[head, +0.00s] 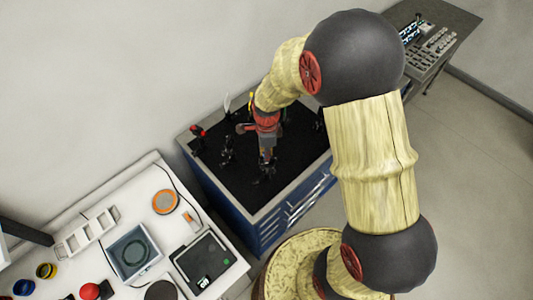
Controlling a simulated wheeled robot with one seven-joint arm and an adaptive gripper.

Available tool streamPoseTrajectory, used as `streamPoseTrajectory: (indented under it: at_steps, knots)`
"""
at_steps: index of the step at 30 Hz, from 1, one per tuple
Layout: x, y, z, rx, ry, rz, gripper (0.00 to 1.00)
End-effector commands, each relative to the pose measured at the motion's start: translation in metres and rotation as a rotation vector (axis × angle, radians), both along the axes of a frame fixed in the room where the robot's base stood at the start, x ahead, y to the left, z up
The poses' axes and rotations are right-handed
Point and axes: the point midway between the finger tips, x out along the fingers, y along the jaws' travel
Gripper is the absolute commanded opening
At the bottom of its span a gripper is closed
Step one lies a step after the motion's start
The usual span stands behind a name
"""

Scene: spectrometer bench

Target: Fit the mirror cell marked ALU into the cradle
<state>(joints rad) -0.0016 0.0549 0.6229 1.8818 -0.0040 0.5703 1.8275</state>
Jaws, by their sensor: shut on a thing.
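My gripper (266,168) is over the black top (225,183) of a blue cabinet, pointing down. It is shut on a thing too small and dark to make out. I cannot read an ALU mark anywhere, and I cannot pick out the mirror cell or the cradle with certainty. Small dark mounts stand on the black top left of my gripper: one with red on it (197,133) and a black one (227,150). My arm hides the right part of the black top.
A white bench (120,192) at the lower left holds a white slotted rack (87,233), an orange-rimmed disc (165,201), a grey square device (134,251), a black box (200,264) and a red knob (90,291). Another bench (450,20) stands far right. A wall closes the back.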

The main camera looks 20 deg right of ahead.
Motion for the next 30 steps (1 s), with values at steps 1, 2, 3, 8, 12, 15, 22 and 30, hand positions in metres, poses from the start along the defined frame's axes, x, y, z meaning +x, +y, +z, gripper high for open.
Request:
streamPoseTrajectory:
  at_steps: [1,2,3,8,12,15,22,30]
  knots:
    - [0.0,0.0,-0.002,0.0,0.0,0.0,0.0]
    - [0.0,0.0,-0.003,0.0,0.0,0.0,0.0]
    - [0.0,0.0,-0.004,0.0,0.0,0.0,0.0]
    - [0.0,0.0,-0.001,0.0,0.0,0.0,0.0]
    - [0.0,0.0,0.003,0.0,0.0,0.0,0.0]
    - [0.0,0.0,0.007,0.0,0.0,0.0,0.0]
    - [0.0,0.0,0.016,0.0,-0.001,0.0,0.0]
    - [0.0,0.0,0.025,0.0,-0.001,0.0,0.0]
